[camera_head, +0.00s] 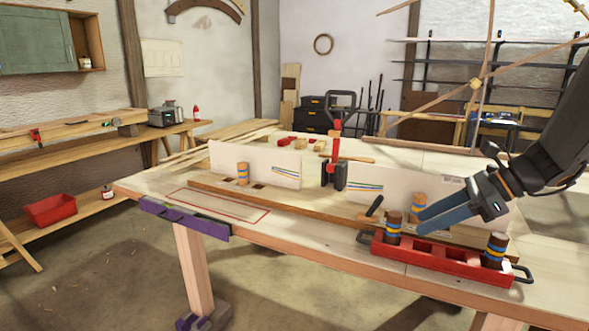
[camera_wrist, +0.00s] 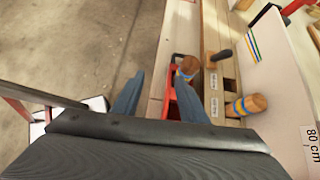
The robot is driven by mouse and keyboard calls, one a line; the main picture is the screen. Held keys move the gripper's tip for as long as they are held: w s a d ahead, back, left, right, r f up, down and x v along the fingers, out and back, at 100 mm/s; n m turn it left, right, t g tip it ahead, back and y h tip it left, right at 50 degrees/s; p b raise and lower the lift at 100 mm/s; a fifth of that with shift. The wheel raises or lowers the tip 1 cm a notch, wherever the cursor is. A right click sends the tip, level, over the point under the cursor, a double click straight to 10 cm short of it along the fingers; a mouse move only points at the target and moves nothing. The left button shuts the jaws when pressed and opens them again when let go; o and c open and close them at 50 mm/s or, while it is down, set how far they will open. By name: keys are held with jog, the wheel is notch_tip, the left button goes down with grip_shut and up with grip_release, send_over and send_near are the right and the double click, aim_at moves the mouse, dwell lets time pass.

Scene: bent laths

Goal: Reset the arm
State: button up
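My gripper (camera_head: 418,222) is in the right half of the head view, reaching in from the right above the workbench (camera_head: 330,262). Its two blue fingers are apart with nothing held between them, as the wrist view (camera_wrist: 158,85) also shows. The fingers are just above the red tray (camera_head: 440,257) and beside a striped wooden peg (camera_head: 418,203). Another striped peg (camera_head: 393,229) stands at the tray's left end and one (camera_head: 495,250) at its right end. The tray's middle compartments look empty.
A long wooden board (camera_head: 300,208) with a striped peg (camera_head: 243,173) and a black-handled piece (camera_head: 374,207) lies behind the tray. White panels (camera_head: 255,160) and a red clamp (camera_head: 335,160) stand behind it. Thin bent laths (camera_head: 485,60) rise at back right.

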jog(key=s+a+f+n+g+h, duration=0.2)
jog(key=s+a+f+n+h, duration=0.2)
jog(key=s+n, duration=0.4)
jog(key=s+a+f+n+g+h, duration=0.1)
jog(key=s+a+f+n+h, duration=0.3)
jog(key=n, duration=1)
jog(key=s+a+f, duration=0.3)
jog(key=s+f, duration=0.1)
jog(key=f, duration=0.1)
jog(key=shift+s+n+g+h, duration=0.3)
jog(key=shift+s+g+h, duration=0.05)
jog(key=shift+g+h, duration=0.05)
